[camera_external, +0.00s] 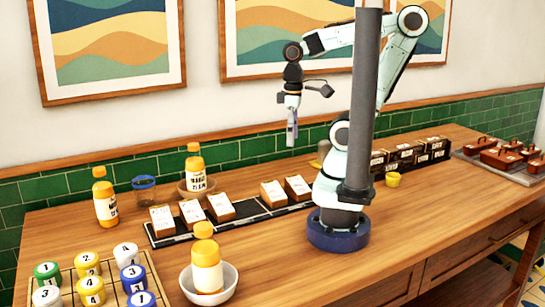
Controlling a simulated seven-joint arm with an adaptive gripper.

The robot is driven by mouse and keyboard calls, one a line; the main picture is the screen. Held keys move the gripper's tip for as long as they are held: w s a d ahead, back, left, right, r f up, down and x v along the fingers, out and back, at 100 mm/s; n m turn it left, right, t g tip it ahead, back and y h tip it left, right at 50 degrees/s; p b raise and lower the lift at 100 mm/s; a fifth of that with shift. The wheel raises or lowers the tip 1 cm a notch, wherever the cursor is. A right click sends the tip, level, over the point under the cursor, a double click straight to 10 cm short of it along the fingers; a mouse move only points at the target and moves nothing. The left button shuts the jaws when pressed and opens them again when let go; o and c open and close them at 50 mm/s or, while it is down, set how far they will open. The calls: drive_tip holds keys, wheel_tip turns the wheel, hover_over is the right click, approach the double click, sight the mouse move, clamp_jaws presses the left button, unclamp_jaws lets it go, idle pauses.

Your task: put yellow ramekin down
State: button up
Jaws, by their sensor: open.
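The small yellow ramekin (393,179) stands upright on the wooden table, to the right of my arm's base and in front of the dark boxes. My gripper (291,142) points down in the air above the back of the table, left of my arm's base. It is open, with nothing visible in it. It is well apart from the ramekin. The fingers look small and the gap between them is hard to see.
A black tray (152,235) holds several small labelled boxes. A white bowl (232,283) holds a yellow-capped bottle (207,262). Numbered jars stand in a divided crate (152,268) at the front left. Dark boxes (410,152) stand at the back right. The front right tabletop is clear.

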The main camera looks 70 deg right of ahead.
wheel_tip(320, 180, up, 5)
drive_tip(key=w+d+f+h, duration=0.1)
drive_tip(key=d+f+h, duration=0.15)
drive_tip(key=d, duration=0.75)
drive_tip(key=w+d+f+h, duration=0.15)
drive_tip(key=d+f, duration=0.25)
drive_tip(key=d, duration=0.7)
wheel_tip(320, 180, up, 6)
drive_tip(key=n+g+h, duration=0.4)
drive_tip(key=g, duration=0.7)
hover_over(387, 178)
drive_tip(key=shift+n+h, duration=0.3)
drive_tip(key=f, duration=2.5)
drive_tip(key=shift+w+a+f, duration=0.1)
drive_tip(key=shift+w+f, duration=0.1)
drive_tip(key=shift+w, duration=0.05)
wheel_tip(387, 178, down, 4)
drive_tip(key=shift+s+r, duration=0.15)
drive_tip(key=shift+r, duration=0.1)
drive_tip(key=shift+x, duration=1.3)
drive_tip(key=shift+r, duration=0.15)
drive_tip(key=c, duration=0.8)
